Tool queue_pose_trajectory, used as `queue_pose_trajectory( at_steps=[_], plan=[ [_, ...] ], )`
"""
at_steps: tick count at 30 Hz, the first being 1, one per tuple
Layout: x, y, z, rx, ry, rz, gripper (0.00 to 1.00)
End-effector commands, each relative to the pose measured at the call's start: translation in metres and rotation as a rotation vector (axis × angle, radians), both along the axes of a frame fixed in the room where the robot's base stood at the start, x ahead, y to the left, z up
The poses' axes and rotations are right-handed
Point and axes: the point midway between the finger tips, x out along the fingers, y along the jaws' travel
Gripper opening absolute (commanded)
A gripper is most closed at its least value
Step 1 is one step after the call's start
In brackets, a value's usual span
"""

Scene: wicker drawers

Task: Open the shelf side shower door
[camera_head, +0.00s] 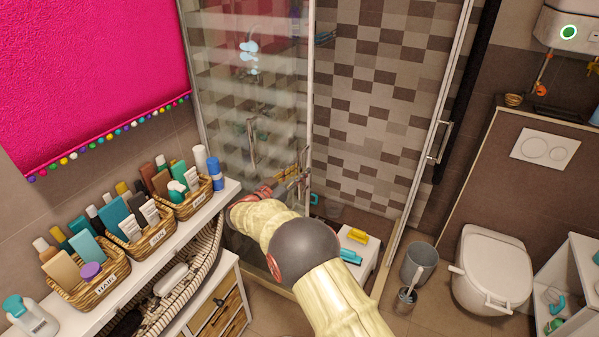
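The shelf side shower door (225,100) is the glass panel at the left of the shower, beside the white shelf (200,232). A vertical handle (251,143) shows on it. A metal upright (311,60) stands at its right edge. My gripper (303,172) is low by this upright, to the right of and below the handle. It appears apart from the handle. The fingers are small and partly merge with the background, so I cannot tell their opening or any contact. My arm hides the lower part of the door.
Wicker baskets of bottles (150,232) stand on the shelf close left of my arm. A small white stool (357,250), a grey bin (419,263), a toilet brush (405,298) and a toilet (492,270) are to the right. Another handle (439,143) is on the shower's right side.

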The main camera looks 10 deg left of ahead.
Motion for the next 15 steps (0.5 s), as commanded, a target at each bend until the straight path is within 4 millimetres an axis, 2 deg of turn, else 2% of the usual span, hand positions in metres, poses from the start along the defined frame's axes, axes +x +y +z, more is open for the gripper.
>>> queue_pose_trajectory(
  at_steps=[3, 11, 15],
  plan=[
    [0.0002, -0.0005, 0.0006, 0.000, -0.001, -0.001, 0.32],
    [0.0001, -0.0005, 0.0009, 0.000, -0.001, -0.001, 0.32],
    [-0.0065, 0.0039, 0.0008, 0.000, 0.000, 0.001, 0.32]
  ],
)
